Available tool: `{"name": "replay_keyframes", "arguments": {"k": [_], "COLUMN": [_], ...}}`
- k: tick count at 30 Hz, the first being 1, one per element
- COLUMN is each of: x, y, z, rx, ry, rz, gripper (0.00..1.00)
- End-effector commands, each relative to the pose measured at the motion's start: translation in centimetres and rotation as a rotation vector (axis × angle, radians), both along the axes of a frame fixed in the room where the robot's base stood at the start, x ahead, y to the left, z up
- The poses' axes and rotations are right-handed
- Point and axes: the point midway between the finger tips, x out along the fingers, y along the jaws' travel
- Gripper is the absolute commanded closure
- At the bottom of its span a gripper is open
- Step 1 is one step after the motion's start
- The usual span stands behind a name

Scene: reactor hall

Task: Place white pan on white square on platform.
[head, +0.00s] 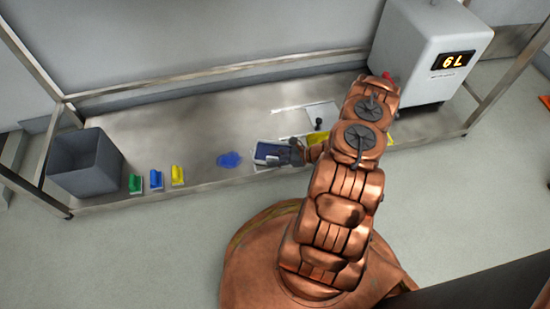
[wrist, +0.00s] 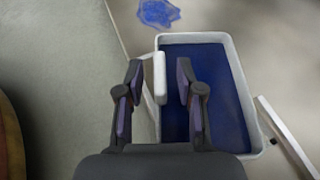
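The white pan (head: 267,150) sits on the front part of the platform in the head view, filled with blue. In the wrist view its white rim (wrist: 237,75) surrounds a dark blue inside. Its white handle (wrist: 160,77) shows between the two fingers of my gripper (wrist: 158,95). The fingers are apart, with a gap on each side of the handle. In the head view my gripper (head: 293,153) is at the pan's right side.
A grey bin (head: 85,163) stands at the platform's left end, beside green (head: 135,184), blue (head: 156,180) and yellow (head: 178,175) handled items. A blue spill (head: 229,159) lies left of the pan. A grey machine reading "6L" (head: 425,55) stands at right. Metal posts frame the platform.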

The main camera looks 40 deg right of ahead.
Motion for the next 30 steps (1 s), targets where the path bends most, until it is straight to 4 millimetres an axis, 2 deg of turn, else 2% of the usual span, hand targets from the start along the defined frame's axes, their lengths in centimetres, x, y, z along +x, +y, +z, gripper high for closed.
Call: {"name": "replay_keyframes", "arguments": {"k": [5, 8, 21, 30], "x": [0.0, -0.8, -6.2, -7.8], "y": [0.0, -0.9, -6.2, -7.7], "z": [0.3, 1.0, 4.1, 5.0], "rx": [0.000, -0.002, -0.002, -0.003], "ry": [0.000, 0.000, 0.000, 0.000], "rz": [0.000, -0.003, -0.004, 0.004], "gripper": [0.63, 0.63, 0.63, 0.63]}}
